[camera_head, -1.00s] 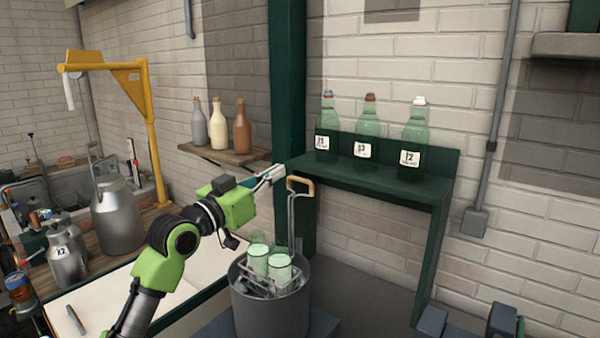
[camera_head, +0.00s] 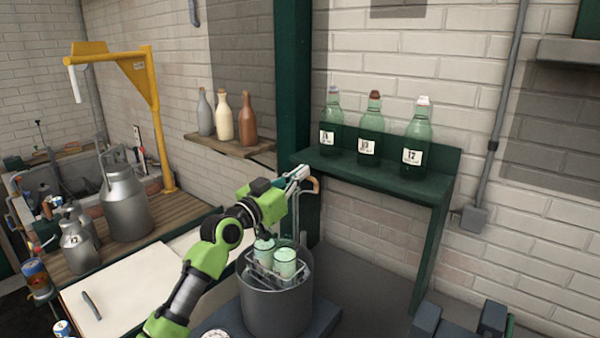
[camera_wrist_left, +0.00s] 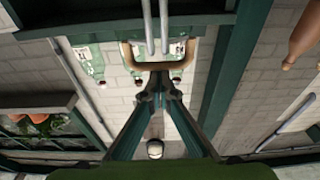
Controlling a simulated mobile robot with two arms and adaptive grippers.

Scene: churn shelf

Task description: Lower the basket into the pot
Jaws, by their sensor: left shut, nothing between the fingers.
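The grey pot (camera_head: 273,312) stands at the lower middle of the head view. The wire basket (camera_head: 262,274) sits inside its mouth, holding glass jars with pale green contents (camera_head: 285,264). The basket's tall handle ends in a curved tan grip (camera_head: 315,185), which also shows just beyond the fingertips in the left wrist view (camera_wrist_left: 131,62). My left gripper (camera_head: 302,173) is shut and empty beside this grip; its fingertips (camera_wrist_left: 158,84) meet close to it. I cannot tell whether they touch. My arm hides part of the handle and jars. My right gripper is not in view.
A green shelf (camera_head: 385,178) with several labelled bottles is close to the right of the handle. A green post (camera_head: 292,90) stands behind the gripper. A wooden shelf (camera_head: 232,147) holds three bottles. A white board (camera_head: 125,290) and metal churns (camera_head: 125,205) are at left.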

